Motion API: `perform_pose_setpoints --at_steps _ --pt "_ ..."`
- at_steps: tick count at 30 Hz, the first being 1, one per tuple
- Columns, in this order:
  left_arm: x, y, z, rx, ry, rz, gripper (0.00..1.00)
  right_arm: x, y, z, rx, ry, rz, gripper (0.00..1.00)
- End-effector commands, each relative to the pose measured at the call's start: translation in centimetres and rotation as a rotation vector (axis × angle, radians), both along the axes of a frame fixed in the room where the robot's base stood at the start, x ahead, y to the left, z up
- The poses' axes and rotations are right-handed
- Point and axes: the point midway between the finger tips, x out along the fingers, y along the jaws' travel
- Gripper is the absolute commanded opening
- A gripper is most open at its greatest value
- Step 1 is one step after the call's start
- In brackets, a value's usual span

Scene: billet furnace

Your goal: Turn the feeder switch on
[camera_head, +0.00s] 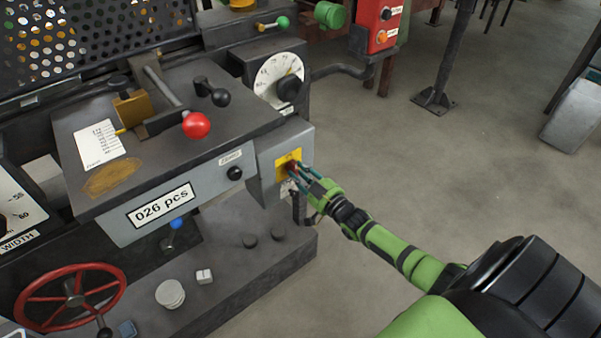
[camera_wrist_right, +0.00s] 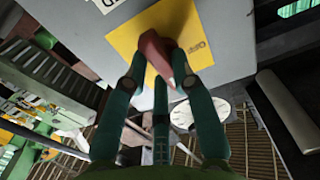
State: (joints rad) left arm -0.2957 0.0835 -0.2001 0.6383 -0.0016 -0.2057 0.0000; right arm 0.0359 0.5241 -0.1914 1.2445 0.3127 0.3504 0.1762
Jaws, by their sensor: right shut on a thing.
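The feeder switch is a red knob (camera_wrist_right: 156,55) on a yellow plate (camera_head: 282,164) on the grey side box of the machine. In the head view my right gripper (camera_head: 299,170) is at the plate, its fingers covering most of the knob. In the right wrist view the gripper (camera_wrist_right: 160,75) has its dark green fingers closed around the red knob, which sits tilted against the yellow plate (camera_wrist_right: 200,20). Lettering on the plate is too small to read surely. My left gripper is not in view.
A red ball lever (camera_head: 196,125), a black zero knob (camera_head: 235,173) and a dial (camera_head: 279,80) are on the machine nearby. A red handwheel (camera_head: 70,296) is at lower left. A red control box (camera_head: 375,25) stands behind.

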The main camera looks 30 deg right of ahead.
Motion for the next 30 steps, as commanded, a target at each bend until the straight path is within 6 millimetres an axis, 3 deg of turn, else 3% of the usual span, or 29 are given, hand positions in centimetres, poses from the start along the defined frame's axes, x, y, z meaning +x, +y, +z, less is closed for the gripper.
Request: perform_pose_setpoints --at_steps 21,22,23,30 --pt "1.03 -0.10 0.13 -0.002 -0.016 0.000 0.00 0.00 0.00 -0.03 0.073 0.006 0.000 0.00" --pt "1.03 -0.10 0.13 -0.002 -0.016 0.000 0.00 0.00 0.00 -0.04 0.072 0.006 0.000 0.38" --pt "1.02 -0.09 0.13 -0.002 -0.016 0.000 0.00 0.00 0.00 -0.03 0.072 0.006 0.000 0.50" --pt "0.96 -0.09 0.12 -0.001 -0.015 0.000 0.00 0.00 0.01 -0.04 0.070 0.005 0.000 0.50"
